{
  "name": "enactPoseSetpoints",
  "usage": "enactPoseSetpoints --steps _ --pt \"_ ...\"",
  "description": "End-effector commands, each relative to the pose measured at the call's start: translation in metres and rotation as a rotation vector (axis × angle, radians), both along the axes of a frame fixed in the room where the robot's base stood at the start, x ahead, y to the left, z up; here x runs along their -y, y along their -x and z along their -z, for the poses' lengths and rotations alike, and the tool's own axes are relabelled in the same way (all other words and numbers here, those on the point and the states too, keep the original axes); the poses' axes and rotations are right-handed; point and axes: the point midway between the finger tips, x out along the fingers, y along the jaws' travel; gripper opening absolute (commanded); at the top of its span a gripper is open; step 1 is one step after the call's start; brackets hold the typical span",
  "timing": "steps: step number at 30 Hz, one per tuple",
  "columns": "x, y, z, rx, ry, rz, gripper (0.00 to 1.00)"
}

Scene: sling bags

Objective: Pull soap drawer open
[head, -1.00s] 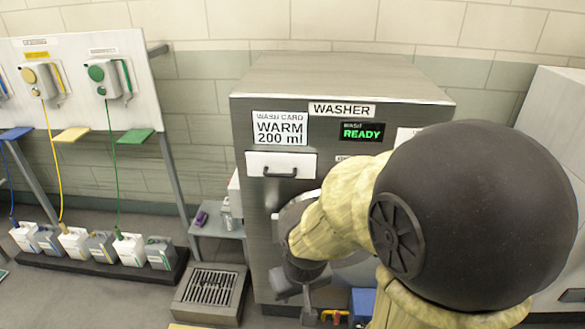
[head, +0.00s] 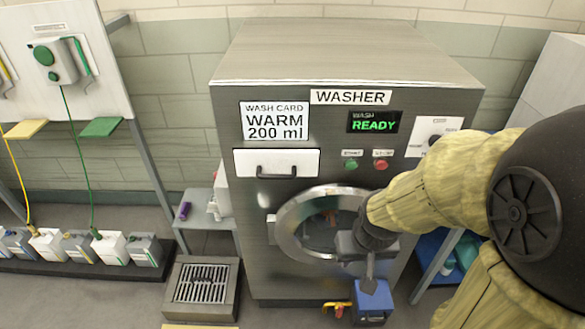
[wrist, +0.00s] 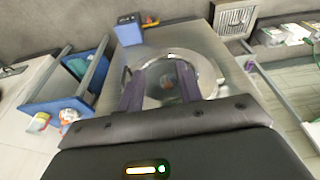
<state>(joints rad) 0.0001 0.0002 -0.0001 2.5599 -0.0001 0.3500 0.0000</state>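The soap drawer (head: 276,163) is a white front with a dark bar handle (head: 276,173) at the upper left of the grey washer (head: 345,65). It looks shut, flush with the panel. My gripper (head: 369,282) is below and to the right of the drawer, in front of the lower right of the round door, and apart from the handle. In the wrist view my gripper (wrist: 162,72) has its two dark fingers spread with nothing held between them. The door ring (wrist: 206,75) shows beyond them; the drawer cannot be made out there.
The round door (head: 293,220) sits below the drawer. A blue box (head: 373,302) is low in front of the washer. A small side table (head: 206,218) and a floor grate (head: 201,284) stand left. A blue-shelved cart (head: 437,257) is right.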

Motion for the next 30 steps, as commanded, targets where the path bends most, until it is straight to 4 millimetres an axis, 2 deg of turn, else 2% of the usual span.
enactPoseSetpoints --steps 11,16,20,24,30 --pt "0.000 0.000 0.000 0.000 0.000 0.000 0.36" --pt "-0.013 -0.015 0.000 0.038 -0.035 0.044 0.36" --pt "-0.045 -0.048 -0.001 0.125 -0.123 0.168 0.36" --pt "-0.092 -0.095 -0.002 0.258 -0.259 0.388 0.36" --pt "-0.152 -0.145 -0.003 0.456 -0.445 0.736 0.36"
